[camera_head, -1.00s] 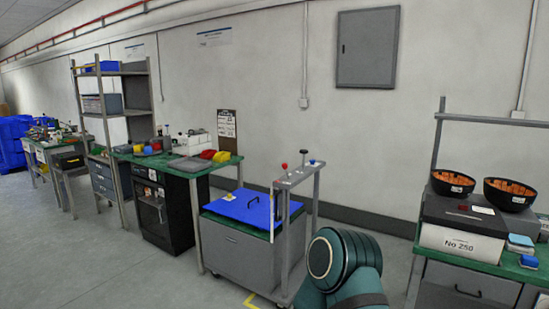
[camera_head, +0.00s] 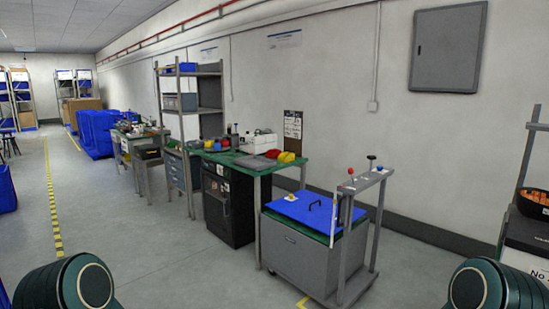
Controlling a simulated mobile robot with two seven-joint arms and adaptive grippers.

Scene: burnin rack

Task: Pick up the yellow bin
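A small yellow bin (camera_head: 287,157) sits on the green-topped workbench (camera_head: 258,170) along the wall, near its right end. A red bin (camera_head: 272,153) stands directly to its left. The yellow bin is far off and small, so its inside cannot be made out. Neither of my grippers is in view. Only teal links of my arms show at the bottom left and bottom right, well apart from the bench.
A grey cart with a blue top (camera_head: 306,213) stands in front of and right of the workbench. A black cabinet (camera_head: 228,208) is under the bench. The grey floor (camera_head: 150,255) at left is clear.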

